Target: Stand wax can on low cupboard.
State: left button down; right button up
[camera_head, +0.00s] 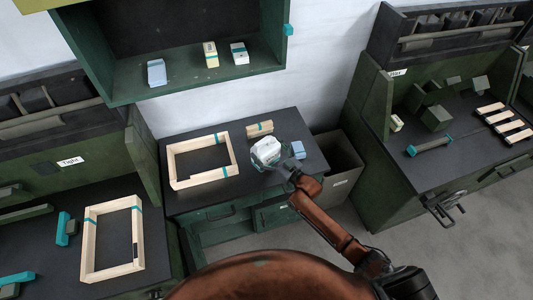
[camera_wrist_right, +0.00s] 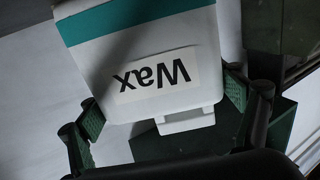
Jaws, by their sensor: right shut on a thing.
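The wax can (camera_head: 266,149) is white and held by my right gripper (camera_head: 279,163) over the right part of the low cupboard's dark top (camera_head: 260,185). In the right wrist view the can (camera_wrist_right: 150,50) fills the upper middle, with a teal band and an upside-down "Wax" label. The gripper's fingers lie on both sides of it, shut on it. I cannot tell whether the can's base touches the cupboard top. My left gripper is not in view.
On the cupboard top lie a pale wooden frame (camera_head: 175,165), a wooden block (camera_head: 260,129) behind the can and a blue item (camera_head: 299,150) to its right. A dark open bin (camera_head: 338,160) stands at the right. A green wall shelf (camera_head: 190,85) hangs above.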

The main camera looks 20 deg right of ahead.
jog(key=shift+w+d, duration=0.1)
jog(key=shift+w, duration=0.1)
jog(key=shift+w+f+b, duration=0.1)
jog(key=shift+f+b, duration=0.25)
jog(key=shift+f, duration=1.25)
jog(key=o, duration=1.8)
jog(key=shift+f, duration=0.25)
jog(key=shift+c, duration=0.2)
jog(key=shift+s+d+r, duration=0.1)
jog(key=shift+s+r, duration=0.05)
jog(key=shift+s, duration=0.05)
jog(key=v, duration=1.2)
jog(key=shift+p, duration=0.4)
